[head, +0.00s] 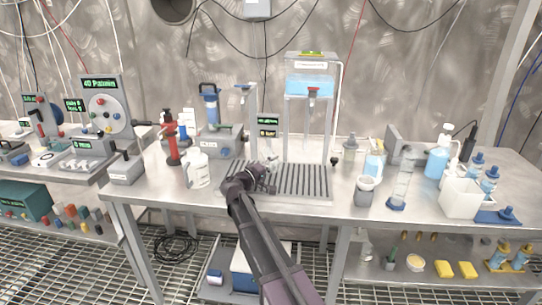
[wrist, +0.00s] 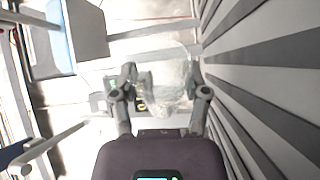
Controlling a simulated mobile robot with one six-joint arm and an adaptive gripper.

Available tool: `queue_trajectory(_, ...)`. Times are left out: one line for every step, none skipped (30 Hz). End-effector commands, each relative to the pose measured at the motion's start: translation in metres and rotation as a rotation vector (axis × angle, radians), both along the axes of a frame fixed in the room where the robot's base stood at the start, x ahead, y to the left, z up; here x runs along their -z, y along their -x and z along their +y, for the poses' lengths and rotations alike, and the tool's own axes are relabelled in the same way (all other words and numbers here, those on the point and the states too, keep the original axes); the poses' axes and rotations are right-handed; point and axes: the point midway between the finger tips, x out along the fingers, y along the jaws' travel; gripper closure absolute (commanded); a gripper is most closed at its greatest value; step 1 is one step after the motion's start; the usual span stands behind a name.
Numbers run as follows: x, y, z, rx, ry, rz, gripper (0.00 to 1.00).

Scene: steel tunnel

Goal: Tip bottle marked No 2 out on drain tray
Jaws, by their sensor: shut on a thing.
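My gripper (head: 262,182) is low over the left part of the slatted drain tray (head: 318,196). In the wrist view, my gripper (wrist: 163,92) is shut on a clear, see-through bottle (wrist: 172,72), with one finger on each side. No mark can be read on the bottle, and I cannot tell whether liquid is in it. In the head view the bottle is hardly visible behind my gripper. The tray's dark slats (wrist: 258,75) run along the right side of the wrist view, so my wrist is rolled sideways and the bottle appears tipped over beside the tray.
A tank stand with blue liquid (head: 310,85) rises behind the tray. A white bottle (head: 197,170) and a red pump (head: 171,140) stand left. A grey cup (head: 365,192), a measuring cylinder (head: 402,180) and a white bin (head: 462,198) stand right. The front bench edge is clear.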

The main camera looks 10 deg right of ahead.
Motion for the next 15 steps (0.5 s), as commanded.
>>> queue_trajectory(-0.0001,0.0001,0.0001,0.000,0.000,0.000,0.91)
queue_trajectory(-0.0001,0.0001,0.0001,0.000,0.000,0.000,0.91)
queue_trajectory(-0.0001,0.0000,0.0000,0.000,0.000,0.000,0.91)
queue_trajectory(-0.0001,-0.0001,0.0001,0.000,0.000,0.000,0.91)
queue_trajectory(-0.0001,-0.0001,0.0001,0.000,0.000,0.000,0.91)
queue_trajectory(-0.0001,-0.0001,0.0001,0.000,0.000,0.000,0.91)
queue_trajectory(-0.0001,-0.0001,0.0001,0.000,0.000,0.000,0.91)
queue_trajectory(-0.0001,-0.0001,0.0001,0.000,0.000,0.000,0.91)
queue_trajectory(-0.0003,0.0000,0.0000,0.000,0.001,0.002,0.91)
queue_trajectory(-0.0005,-0.0002,0.0002,0.000,0.001,0.004,0.91)
queue_trajectory(-0.0009,-0.0003,0.0002,0.000,0.003,0.009,0.91)
queue_trajectory(-0.0014,-0.0007,0.0002,0.000,0.004,0.019,0.91)
queue_trajectory(-0.0019,-0.0010,0.0003,0.000,0.006,0.029,0.91)
queue_trajectory(-0.0024,-0.0015,0.0004,0.000,0.009,0.041,0.91)
queue_trajectory(-0.0029,-0.0021,0.0006,0.000,0.012,0.061,0.91)
